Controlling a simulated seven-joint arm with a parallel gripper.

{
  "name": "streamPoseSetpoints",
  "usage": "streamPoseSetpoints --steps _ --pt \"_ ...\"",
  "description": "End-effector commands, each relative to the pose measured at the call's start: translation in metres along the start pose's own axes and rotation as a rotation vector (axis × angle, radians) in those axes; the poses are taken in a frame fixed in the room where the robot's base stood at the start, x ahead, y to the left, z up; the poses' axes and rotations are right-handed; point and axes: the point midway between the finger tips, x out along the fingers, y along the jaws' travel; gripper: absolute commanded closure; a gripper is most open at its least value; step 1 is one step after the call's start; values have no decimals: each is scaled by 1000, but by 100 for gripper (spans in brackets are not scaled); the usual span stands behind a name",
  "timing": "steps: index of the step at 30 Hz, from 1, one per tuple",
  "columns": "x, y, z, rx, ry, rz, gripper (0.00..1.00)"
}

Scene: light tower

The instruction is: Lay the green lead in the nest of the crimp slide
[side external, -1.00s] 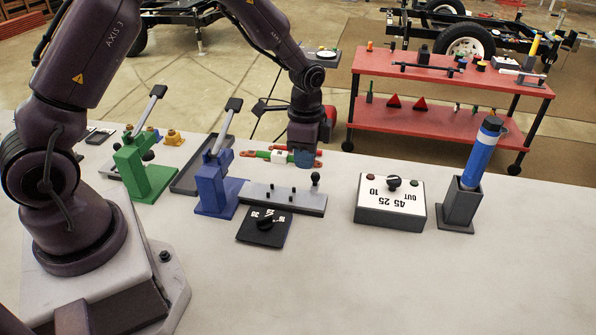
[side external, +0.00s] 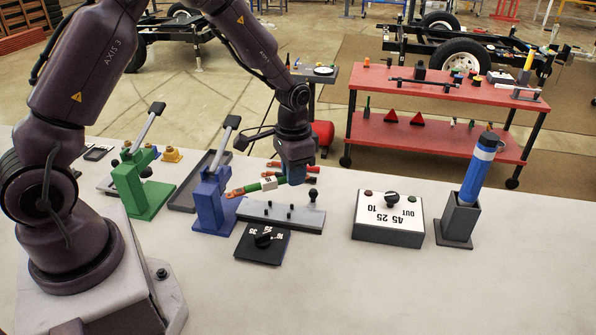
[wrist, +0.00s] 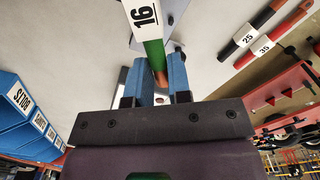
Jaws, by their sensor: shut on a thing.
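The green lead, with a white tag marked 16 and copper-coloured ends, is in the side view (side external: 249,187) and the wrist view (wrist: 153,50). My gripper (side external: 294,181) is shut on it near its right end; the blue fingers (wrist: 153,85) sit on both sides of it. The lead hangs roughly level above the back of the grey crimp slide (side external: 300,222), its left end by the blue press (side external: 210,205). The slide has short black pegs and a black knob at its right end. I cannot tell whether the lead touches anything.
Leads tagged 25 (wrist: 252,38) and 35 (wrist: 268,47) lie on the table beyond my gripper. A black dial plate (side external: 247,249) lies in front of the slide. A switch box (side external: 375,233) and a holder with a blue cylinder (side external: 458,222) stand right. A green press (side external: 140,195) stands left.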

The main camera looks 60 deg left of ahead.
Motion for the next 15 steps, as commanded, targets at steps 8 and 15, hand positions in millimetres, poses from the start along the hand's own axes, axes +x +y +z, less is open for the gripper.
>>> streamPoseSetpoints --steps 8,15 --pt "10 -16 20 -713 -2 3 100" --pt "18 -28 38 -1332 -1 3 100"
